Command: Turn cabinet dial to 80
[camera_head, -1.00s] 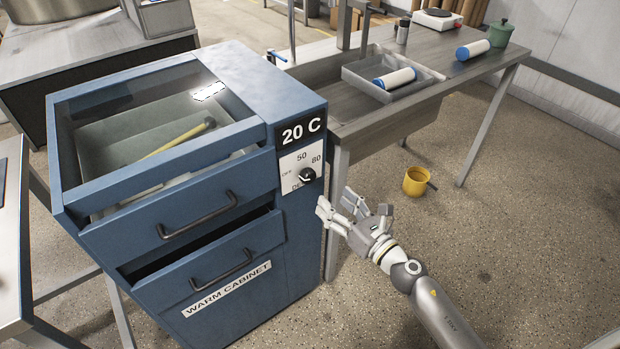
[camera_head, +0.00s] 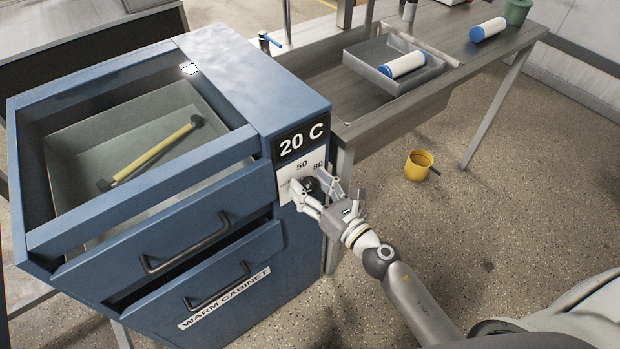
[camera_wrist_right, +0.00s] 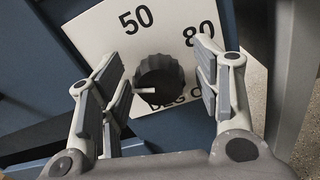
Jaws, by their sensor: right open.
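The blue warm cabinet (camera_head: 215,265) stands at the left in the head view, its display (camera_head: 302,143) reading 20 C. Its black dial (camera_head: 311,185) sits on a white plate marked 50 and 80, partly hidden by my right gripper (camera_head: 318,194). In the right wrist view the dial (camera_wrist_right: 160,78) is a ribbed black knob with a white pointer mark at its lower left, away from the 80. My right gripper (camera_wrist_right: 165,88) is open, with its fingers on either side of the dial; whether they touch it I cannot tell. My left gripper is not in view.
The cabinet's lower drawer (camera_head: 235,267) stands slightly open below the upper drawer handle (camera_head: 187,243). A yellow-handled tool (camera_head: 155,153) lies inside the top. A workbench (camera_head: 440,75) with a tray and white rolls is behind. A yellow cup (camera_head: 418,166) is on the floor at right.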

